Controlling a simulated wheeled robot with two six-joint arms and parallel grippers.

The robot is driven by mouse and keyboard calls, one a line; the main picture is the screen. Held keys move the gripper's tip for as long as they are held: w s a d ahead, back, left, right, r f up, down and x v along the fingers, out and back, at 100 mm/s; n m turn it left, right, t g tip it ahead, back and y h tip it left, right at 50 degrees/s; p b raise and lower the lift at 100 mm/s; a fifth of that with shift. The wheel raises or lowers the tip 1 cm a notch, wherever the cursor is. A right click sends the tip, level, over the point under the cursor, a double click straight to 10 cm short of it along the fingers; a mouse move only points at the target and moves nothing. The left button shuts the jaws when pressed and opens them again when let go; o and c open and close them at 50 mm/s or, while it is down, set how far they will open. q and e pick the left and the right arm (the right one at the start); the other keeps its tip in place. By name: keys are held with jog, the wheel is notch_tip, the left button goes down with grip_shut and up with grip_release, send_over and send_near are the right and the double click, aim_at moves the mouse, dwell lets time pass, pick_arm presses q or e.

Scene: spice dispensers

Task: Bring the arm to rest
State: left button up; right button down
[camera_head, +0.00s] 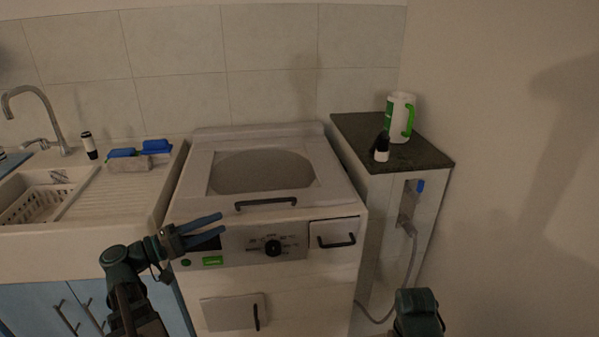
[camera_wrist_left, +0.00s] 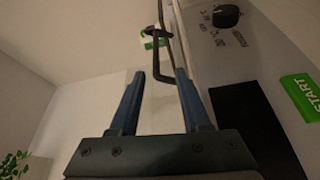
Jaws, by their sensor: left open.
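My left gripper (camera_head: 222,224) is in front of the white washing machine's (camera_head: 330,285) control panel, with its two blue fingers apart and nothing between them. It points right, toward the dial (camera_head: 272,248). In the left wrist view the left gripper (camera_wrist_left: 159,74) is also open and empty, with a dark handle bar and the panel beyond and beside it. I cannot tell whether a finger touches the panel. Part of my right arm shows at the bottom right of the head view; its gripper is out of view.
A dark countertop (camera_head: 424,158) at right holds a white and green jug (camera_head: 398,121) and a small black-and-white dispenser (camera_head: 381,153). A similar dispenser (camera_head: 89,147) and blue sponges (camera_head: 157,147) are by the sink (camera_head: 86,200). A handle (camera_head: 266,203) sticks out above the panel.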

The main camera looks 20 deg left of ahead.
pick_arm(q)
jog(key=w+d+f+m+g+y+p, duration=0.1)
jog(key=w+d+f+m+g+p, duration=0.15)
jog(key=d+g+p, duration=0.65)
jog(key=w+d+f+m+g, duration=0.2)
jog(key=d+f+m+g, duration=0.1)
jog(key=d, duration=1.2)
jog(key=s+d+r+m+g+y+p, duration=0.1)
jog(key=s+d+m+y+p, duration=0.2)
jog(key=d, duration=0.4)
jog(key=s+d+r+m+g+y+p, duration=0.1)
jog(key=s+d+m+g+y+p, duration=0.1)
jog(key=s+d+m+y+p, duration=0.2)
jog(key=d+y+p, duration=0.3)
jog(key=y+p, duration=0.1)
jog(key=shift+s+g+y, duration=0.3)
jog(key=shift+s, duration=0.1)
